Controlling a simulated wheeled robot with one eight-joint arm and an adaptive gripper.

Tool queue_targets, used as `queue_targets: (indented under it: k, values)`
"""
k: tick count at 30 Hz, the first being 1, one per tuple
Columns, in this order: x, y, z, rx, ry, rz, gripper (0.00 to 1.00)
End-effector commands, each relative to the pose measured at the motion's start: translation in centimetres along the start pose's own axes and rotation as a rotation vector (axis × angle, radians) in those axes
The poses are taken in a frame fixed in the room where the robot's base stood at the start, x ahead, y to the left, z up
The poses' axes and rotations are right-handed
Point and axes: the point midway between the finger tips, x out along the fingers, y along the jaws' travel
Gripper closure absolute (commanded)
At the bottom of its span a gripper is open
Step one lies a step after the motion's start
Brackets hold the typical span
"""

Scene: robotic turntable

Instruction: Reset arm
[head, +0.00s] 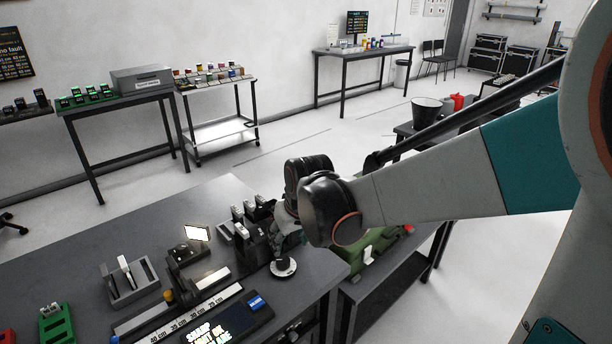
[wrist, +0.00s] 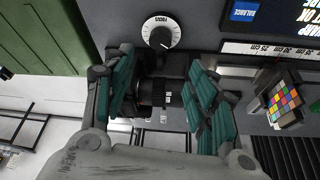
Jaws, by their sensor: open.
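My gripper (head: 287,238) is over the right end of the grey bench (head: 70,250), partly hidden by my own wrist in the head view. In the wrist view its two teal-padded fingers (wrist: 160,78) are spread apart. A dark, ribbed cylindrical part (wrist: 152,92) shows between them. I cannot tell whether the fingers touch it. The round focus dial (head: 283,267) sits close in front of the gripper, and it also shows in the wrist view (wrist: 160,30).
A rack with several upright modules (head: 241,212) stands just left of my gripper. A scale bar (head: 190,316), a lit display (head: 221,327) and a grey holder (head: 130,283) lie on the bench. A green case (head: 372,250) is to the right.

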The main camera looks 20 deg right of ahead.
Motion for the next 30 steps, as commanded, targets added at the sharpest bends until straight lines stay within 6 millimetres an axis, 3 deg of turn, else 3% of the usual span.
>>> queue_targets:
  k: [15, 24, 30]
  values:
    - [-10.1, -1.1, 7.1, 0.038, 0.123, 0.024, 0.47]
    - [-13.1, -1.5, 11.9, 0.058, 0.195, 0.034, 0.47]
    - [-13.7, -1.6, 13.4, 0.066, 0.218, 0.037, 0.47]
